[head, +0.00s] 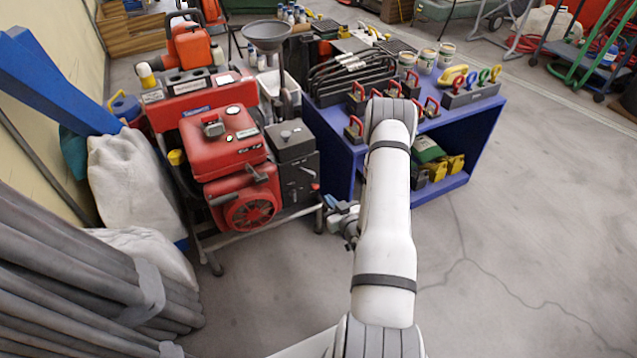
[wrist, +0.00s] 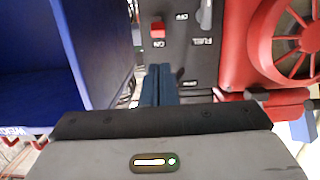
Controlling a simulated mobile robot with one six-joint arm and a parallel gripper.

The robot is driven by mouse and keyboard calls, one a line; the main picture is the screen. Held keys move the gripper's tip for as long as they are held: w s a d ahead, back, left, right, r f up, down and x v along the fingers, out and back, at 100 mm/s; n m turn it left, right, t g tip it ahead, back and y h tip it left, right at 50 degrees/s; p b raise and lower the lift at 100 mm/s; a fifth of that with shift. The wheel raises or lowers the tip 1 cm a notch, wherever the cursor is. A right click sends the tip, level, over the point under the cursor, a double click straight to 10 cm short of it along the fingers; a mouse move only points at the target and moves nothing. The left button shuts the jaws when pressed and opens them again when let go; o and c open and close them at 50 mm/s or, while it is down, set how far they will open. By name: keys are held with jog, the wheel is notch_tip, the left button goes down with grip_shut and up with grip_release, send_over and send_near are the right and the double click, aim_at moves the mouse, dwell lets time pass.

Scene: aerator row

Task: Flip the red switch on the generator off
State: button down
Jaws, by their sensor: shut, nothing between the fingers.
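The red generator (head: 228,145) stands on a wheeled frame left of centre in the head view, with a dark control box (head: 296,165) on its right side. In the wrist view the dark panel (wrist: 182,65) fills the upper middle. The small red switch (wrist: 157,30) is on it, with an upside-down ON label beside it; its exact tilt is hard to tell. My gripper (wrist: 159,68) is shut and empty, its blue-grey fingers pointing at the panel just below the switch in that picture. In the head view my gripper (head: 338,212) is beside the box's lower right.
A grey lever (wrist: 206,14) with OFF and FUEL labels is right of the switch. The red fan housing (wrist: 292,40) is further right. A blue shelf bench (head: 335,165) stands close right of the generator. Open floor (head: 530,240) lies to the right.

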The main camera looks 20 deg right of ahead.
aim_at(313, 186)
jog(key=shift+s+f, duration=0.1)
jog(key=shift+s, duration=0.1)
jog(key=w+f+b, duration=0.1)
jog(key=w+b, duration=0.2)
jog(key=w, duration=0.7)
jog(key=shift+a+f, duration=0.15)
jog(key=shift+f, duration=0.05)
